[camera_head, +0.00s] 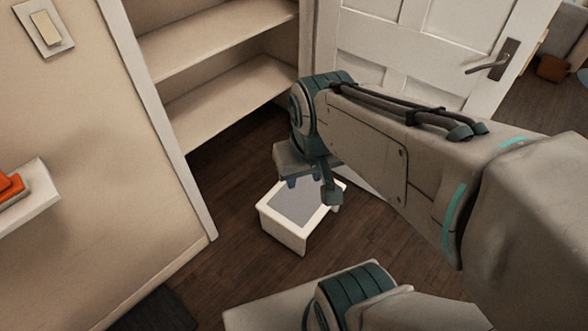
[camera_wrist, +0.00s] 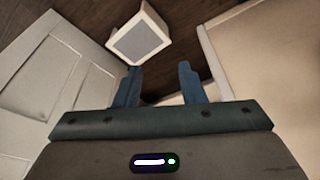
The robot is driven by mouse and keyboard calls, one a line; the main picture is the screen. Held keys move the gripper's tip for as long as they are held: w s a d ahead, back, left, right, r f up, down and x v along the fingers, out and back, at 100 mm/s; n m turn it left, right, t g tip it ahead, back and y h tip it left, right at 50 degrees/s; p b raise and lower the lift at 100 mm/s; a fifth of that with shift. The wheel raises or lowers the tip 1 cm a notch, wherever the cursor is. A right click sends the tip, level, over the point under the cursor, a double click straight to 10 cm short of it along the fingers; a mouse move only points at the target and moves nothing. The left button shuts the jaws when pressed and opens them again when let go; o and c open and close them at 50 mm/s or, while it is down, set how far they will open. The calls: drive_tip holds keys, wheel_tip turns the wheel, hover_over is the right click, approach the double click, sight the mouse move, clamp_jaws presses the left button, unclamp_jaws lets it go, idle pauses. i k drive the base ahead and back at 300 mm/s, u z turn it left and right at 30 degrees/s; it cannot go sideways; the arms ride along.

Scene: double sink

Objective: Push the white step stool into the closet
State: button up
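The white step stool (camera_head: 287,230) stands upright on the dark wood floor in front of the closet opening, with a grey pad on its top. It also shows near the top of the wrist view (camera_wrist: 140,40). The closet (camera_head: 222,75) is open and has pale shelves, with dark floor under the lowest one. My gripper (camera_head: 312,187) is above the stool in the head view and hides part of its far side. In the wrist view its two blue fingers (camera_wrist: 158,82) are spread apart with nothing between them. I cannot tell whether it touches the stool.
The white door (camera_head: 405,45) with a dark handle stands open to the right of the closet. The closet's left frame (camera_head: 165,125) and the beige wall border the opening. A small white ledge (camera_head: 35,192) with orange items juts out at the left. Floor left of the stool is clear.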

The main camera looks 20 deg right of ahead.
sight(289, 216)
drive_tip(key=k, duration=1.25)
drive_tip(key=z, duration=0.85)
drive_tip(key=i, duration=1.2)
drive_tip(key=u, duration=0.5)
drive_tip(key=i, duration=0.7)
drive_tip(key=u, duration=0.6)
